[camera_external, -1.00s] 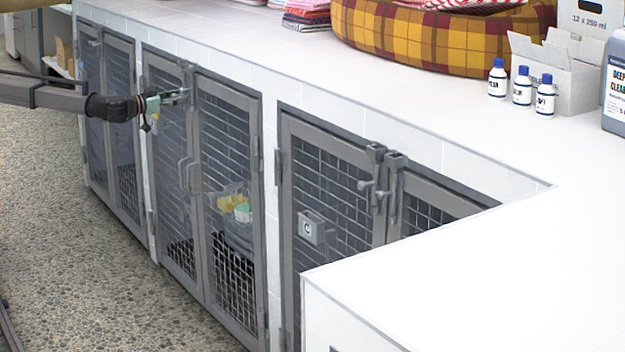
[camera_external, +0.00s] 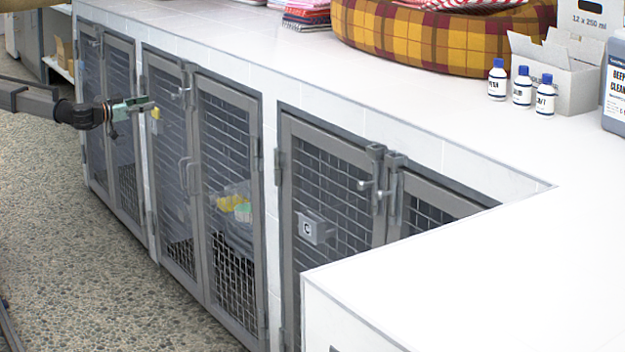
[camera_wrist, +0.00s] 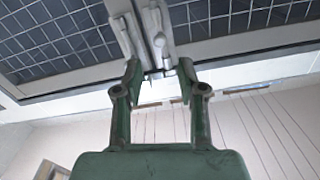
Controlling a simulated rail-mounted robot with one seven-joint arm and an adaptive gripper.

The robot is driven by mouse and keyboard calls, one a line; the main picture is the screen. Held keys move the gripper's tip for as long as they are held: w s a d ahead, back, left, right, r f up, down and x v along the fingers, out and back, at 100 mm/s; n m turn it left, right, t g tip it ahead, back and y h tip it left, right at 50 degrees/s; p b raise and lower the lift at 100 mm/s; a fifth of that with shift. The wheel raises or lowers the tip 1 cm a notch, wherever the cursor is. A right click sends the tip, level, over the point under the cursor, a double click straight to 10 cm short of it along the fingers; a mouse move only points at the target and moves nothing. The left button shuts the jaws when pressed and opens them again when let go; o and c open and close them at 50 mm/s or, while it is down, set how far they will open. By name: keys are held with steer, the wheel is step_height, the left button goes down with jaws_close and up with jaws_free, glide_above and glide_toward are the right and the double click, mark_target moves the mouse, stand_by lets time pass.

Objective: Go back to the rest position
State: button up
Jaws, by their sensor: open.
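My gripper (camera_external: 142,106) is at the left in the external view, in front of the kennel doors and apart from them. Its green fingers stand apart with nothing between them, and it also shows in the wrist view (camera_wrist: 160,72). The middle kennel's double doors (camera_external: 200,170) look closed. A latch (camera_external: 181,93) sits near the top of the seam between them. In the wrist view a grey latch (camera_wrist: 150,30) and the mesh doors (camera_wrist: 60,35) lie beyond the fingertips.
A white counter (camera_external: 420,110) runs above the kennels. It carries a plaid pet bed (camera_external: 440,40), folded towels (camera_external: 306,14), several bottles (camera_external: 522,88) and a cardboard box (camera_external: 570,75). Another kennel (camera_external: 330,190) is at the right. The pebbled floor (camera_external: 90,240) in front is clear.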

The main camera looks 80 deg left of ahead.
stand_by(0.4)
steer(key=s+a+f+m+g+h+p, duration=0.15)
steer(key=s+a+f+g, duration=0.25)
steer(key=s+a+f, duration=0.5)
steer(key=s+a+f+m+g+p, duration=0.1)
steer(key=s+a+f+m+g, duration=0.4)
steer(key=s+f, duration=0.7)
steer(key=s+a+f+m+g+h+p, duration=0.1)
steer(key=s+a+f+g, duration=0.2)
steer(key=s+a+f, duration=0.75)
steer(key=s+a+f+g+h+p, duration=0.1)
steer(key=s+a+f+g, duration=0.25)
steer(key=s, duration=0.55)
steer(key=s+a+f+g+h+p, duration=0.2)
steer(key=s+f, duration=0.3)
steer(key=s, duration=0.5)
steer(key=s+a+r+n+g+h+p, duration=0.1)
steer(key=s+a+n+g+p, duration=0.1)
steer(key=s, duration=1.1)
steer(key=s+a+r+n+g+h+p, duration=0.1)
steer(key=s+a+n+g+h+p, duration=0.1)
steer(key=s, duration=1.1)
steer(key=shift+a+g, duration=0.55)
steer(key=shift+a, duration=0.65)
